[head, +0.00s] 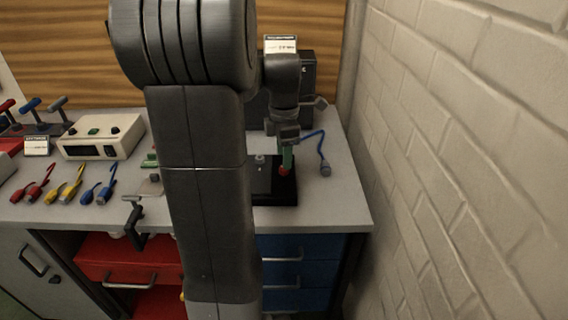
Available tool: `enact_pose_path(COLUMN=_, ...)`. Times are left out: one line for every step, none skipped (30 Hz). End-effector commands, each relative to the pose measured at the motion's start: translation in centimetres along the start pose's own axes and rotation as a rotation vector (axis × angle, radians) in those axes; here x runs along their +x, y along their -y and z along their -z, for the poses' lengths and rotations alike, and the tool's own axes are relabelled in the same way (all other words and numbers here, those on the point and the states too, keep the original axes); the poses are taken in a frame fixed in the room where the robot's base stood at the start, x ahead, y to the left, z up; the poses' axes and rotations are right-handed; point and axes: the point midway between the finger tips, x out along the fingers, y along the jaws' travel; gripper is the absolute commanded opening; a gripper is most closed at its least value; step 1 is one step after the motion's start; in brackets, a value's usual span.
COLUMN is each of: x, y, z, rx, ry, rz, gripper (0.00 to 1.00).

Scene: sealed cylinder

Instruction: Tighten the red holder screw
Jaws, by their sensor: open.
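The red holder screw (284,171) shows as a small red knob on a black plate (276,200) near the right end of the bench. My gripper (287,158) points down directly over the red screw, with a green part showing between the gripper body and the screw. The gripper is open. Whether its fingers touch or surround the screw is too small to tell. My arm hides the left part of the black plate.
A blue cable (320,150) lies right of the gripper. A dark box (306,85) stands behind it. A brick wall (460,150) closes the right side. Coloured cables (70,187) and a beige instrument (100,137) lie left. A clamp (134,220) hangs on the front edge.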

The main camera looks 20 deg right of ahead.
Motion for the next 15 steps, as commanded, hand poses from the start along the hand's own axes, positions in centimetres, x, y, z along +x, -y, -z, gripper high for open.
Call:
enact_pose_path(x=1.0, y=0.1, z=0.0, rx=0.000, ry=-0.001, rz=0.004, gripper=0.47)
enact_pose_path(x=1.4, y=0.1, z=0.0, rx=0.000, ry=-0.001, rz=0.004, gripper=0.47)
enact_pose_path(x=1.9, y=0.0, z=0.0, rx=0.000, ry=-0.001, rz=0.002, gripper=0.47)
enact_pose_path(x=2.2, y=0.0, z=0.0, rx=0.000, ry=-0.001, rz=0.002, gripper=0.47)
enact_pose_path(x=2.5, y=0.0, z=0.0, rx=0.000, ry=0.000, rz=0.002, gripper=0.47)
enact_pose_path(x=2.9, y=0.0, z=0.0, rx=0.000, ry=0.000, rz=0.001, gripper=0.47)
enact_pose_path(x=3.1, y=0.0, z=0.0, rx=0.000, ry=0.000, rz=0.002, gripper=0.47)
enact_pose_path(x=3.3, y=0.0, z=0.0, rx=0.000, ry=0.000, rz=0.002, gripper=0.47)
enact_pose_path(x=3.4, y=0.0, z=0.0, rx=0.000, ry=0.000, rz=0.001, gripper=0.47)
enact_pose_path(x=3.5, y=0.0, z=0.0, rx=0.000, ry=0.000, rz=0.000, gripper=0.47)
enact_pose_path(x=3.5, y=0.0, z=0.0, rx=0.000, ry=0.000, rz=0.000, gripper=0.47)
enact_pose_path(x=3.6, y=0.0, z=0.0, rx=0.000, ry=0.000, rz=-0.001, gripper=0.47)
enact_pose_path(x=3.6, y=0.0, z=0.0, rx=0.000, ry=0.000, rz=-0.001, gripper=0.47)
enact_pose_path(x=3.6, y=0.0, z=0.0, rx=0.000, ry=0.000, rz=-0.001, gripper=0.47)
enact_pose_path(x=3.6, y=0.0, z=0.0, rx=0.000, ry=0.000, rz=-0.001, gripper=0.47)
